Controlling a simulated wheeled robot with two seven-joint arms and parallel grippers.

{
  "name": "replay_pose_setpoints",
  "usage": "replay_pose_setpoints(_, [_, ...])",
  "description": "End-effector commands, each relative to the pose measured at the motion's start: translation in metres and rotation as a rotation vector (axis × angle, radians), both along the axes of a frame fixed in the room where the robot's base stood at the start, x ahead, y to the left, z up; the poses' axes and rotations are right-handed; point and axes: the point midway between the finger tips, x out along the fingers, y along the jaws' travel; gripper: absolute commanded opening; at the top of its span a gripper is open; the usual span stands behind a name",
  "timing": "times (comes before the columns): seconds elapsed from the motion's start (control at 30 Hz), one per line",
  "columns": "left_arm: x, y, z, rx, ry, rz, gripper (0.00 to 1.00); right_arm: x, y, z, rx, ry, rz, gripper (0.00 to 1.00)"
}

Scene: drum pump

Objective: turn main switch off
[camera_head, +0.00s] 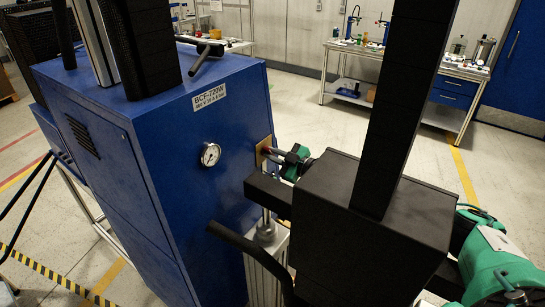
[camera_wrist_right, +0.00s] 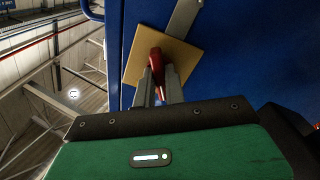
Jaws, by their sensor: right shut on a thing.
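The main switch is a red handle (camera_wrist_right: 157,62) on a yellow plate (camera_wrist_right: 180,62) fixed to the blue cabinet. In the head view the yellow plate (camera_head: 263,150) is on the cabinet's right-hand face, partly hidden by my gripper. My right gripper (camera_head: 270,152) reaches the switch from the right. In the wrist view its two grey fingers (camera_wrist_right: 158,82) are shut on the red handle, one on each side. The handle is turned at an angle to the fingers' line only slightly. My left gripper does not show.
The blue cabinet (camera_head: 170,160) carries a round gauge (camera_head: 210,154) and a label (camera_head: 210,96) left of the switch.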

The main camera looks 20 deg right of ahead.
Motion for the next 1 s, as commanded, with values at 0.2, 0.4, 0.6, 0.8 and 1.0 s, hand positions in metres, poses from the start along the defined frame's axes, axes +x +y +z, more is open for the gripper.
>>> replay_pose_setpoints(0.2, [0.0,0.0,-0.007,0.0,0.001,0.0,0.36,0.0,0.0,-0.001,-0.112,-0.066,0.0,0.0])
replay_pose_setpoints(0.4, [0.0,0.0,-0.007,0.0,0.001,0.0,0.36,0.0,0.001,0.0,-0.115,-0.07,0.0,0.0])
replay_pose_setpoints(0.6, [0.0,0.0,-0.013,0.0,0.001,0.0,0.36,0.001,0.002,-0.002,-0.166,-0.103,0.0,0.0])
replay_pose_setpoints(0.8, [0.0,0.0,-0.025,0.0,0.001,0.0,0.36,0.0,0.003,-0.003,-0.331,-0.206,0.002,0.09])
replay_pose_setpoints(1.0, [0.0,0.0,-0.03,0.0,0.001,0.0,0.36,-0.001,0.003,-0.006,-0.408,-0.249,0.003,0.18])
